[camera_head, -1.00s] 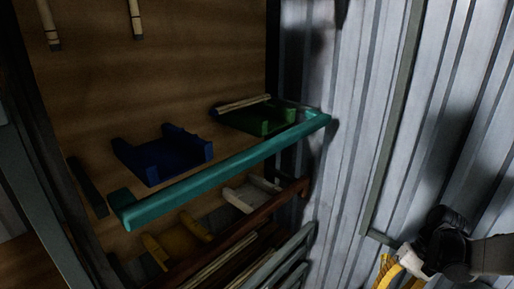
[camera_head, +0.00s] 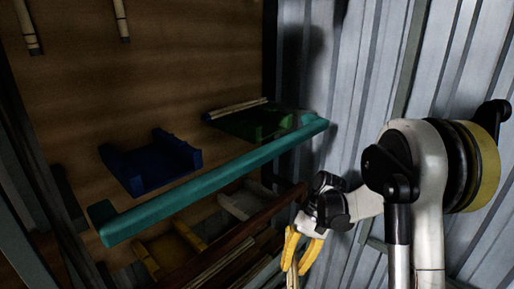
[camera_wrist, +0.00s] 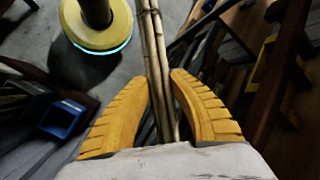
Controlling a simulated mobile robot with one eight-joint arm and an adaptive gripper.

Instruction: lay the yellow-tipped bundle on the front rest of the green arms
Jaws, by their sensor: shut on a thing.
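My gripper (camera_head: 296,268), with yellow fingers, is shut on a bundle of pale rattan sticks. In the wrist view the bundle (camera_wrist: 153,40) runs lengthwise between the fingers (camera_wrist: 160,76), with a dark tie near the top. Only a short piece of the bundle (camera_head: 293,280) shows in the head view; its tip colour cannot be seen. The green arms (camera_head: 250,126) stand out from the wooden panel, up and left of my gripper. A pale bundle (camera_head: 236,108) lies across their rear part. Their front part looks bare. My gripper is apart from them, lower and to the right.
A teal rail (camera_head: 210,185) runs across the front of the arms. Blue arms (camera_head: 150,165) are to the left, yellow arms (camera_head: 170,252) lower down, and a brown rail (camera_head: 235,240) below. A corrugated metal wall (camera_head: 355,70) stands at the right.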

